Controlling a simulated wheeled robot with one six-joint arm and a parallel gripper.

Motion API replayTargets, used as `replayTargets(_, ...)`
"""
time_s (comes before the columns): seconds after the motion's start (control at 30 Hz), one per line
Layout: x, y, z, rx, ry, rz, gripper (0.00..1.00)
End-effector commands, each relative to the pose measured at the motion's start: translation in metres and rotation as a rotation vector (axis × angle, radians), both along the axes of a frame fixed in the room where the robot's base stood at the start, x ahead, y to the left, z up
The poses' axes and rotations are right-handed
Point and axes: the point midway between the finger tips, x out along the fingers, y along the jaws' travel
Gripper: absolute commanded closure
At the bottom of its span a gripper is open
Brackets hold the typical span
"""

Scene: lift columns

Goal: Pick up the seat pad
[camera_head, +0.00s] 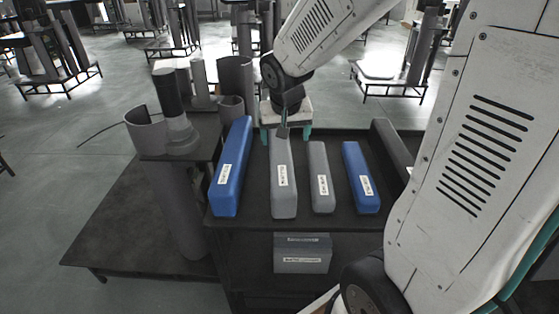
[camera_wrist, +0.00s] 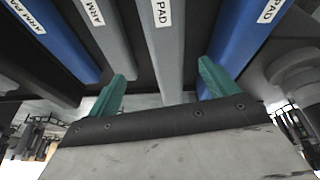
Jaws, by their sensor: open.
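Four long pads lie side by side on a dark shelf top (camera_head: 250,222): a long blue one (camera_head: 232,170), a long grey one (camera_head: 283,185), a shorter grey one (camera_head: 321,180) and a shorter blue one (camera_head: 360,180). Their labels are too small to read fully, so I cannot tell for sure which is the seat pad. My gripper (camera_head: 286,134) is at the far end of the long grey pad. In the wrist view my gripper (camera_wrist: 162,88) has its teal fingers open, with a grey pad (camera_wrist: 165,60) between them, its label ending in "PAD". No grip shows.
The neighbouring pads lie close on both sides. Grey box-like items (camera_head: 302,262) sit on the lower shelf. A dark grey roll (camera_head: 391,146) lies at the right edge. Upright tubes (camera_head: 175,115) stand at the left. Open floor (camera_head: 60,165) lies further left.

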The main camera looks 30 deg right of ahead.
Motion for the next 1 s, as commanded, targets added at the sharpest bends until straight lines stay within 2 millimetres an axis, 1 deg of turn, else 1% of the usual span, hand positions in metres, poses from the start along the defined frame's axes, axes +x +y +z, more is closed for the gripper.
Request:
replayTargets(0.03, 0.014, -0.006, -0.015, 0.003, -0.007, -0.019, 0.15)
replayTargets(0.1, 0.030, -0.012, -0.028, 0.009, -0.030, -0.041, 0.15)
replayTargets(0.23, 0.048, -0.017, -0.045, 0.019, -0.056, -0.065, 0.15)
replayTargets(0.4, 0.057, -0.020, -0.061, 0.023, -0.065, -0.073, 0.15)
replayTargets(0.57, 0.063, -0.023, -0.076, 0.023, -0.065, -0.072, 0.15)
replayTargets(0.67, 0.066, -0.025, -0.088, 0.023, -0.064, -0.072, 0.15)
replayTargets(0.8, 0.072, -0.029, -0.109, 0.023, -0.063, -0.071, 0.15)
replayTargets(0.9, 0.077, -0.031, -0.118, 0.023, -0.065, -0.072, 0.15)
replayTargets(1.0, 0.078, -0.032, -0.122, 0.023, -0.067, -0.071, 0.15)
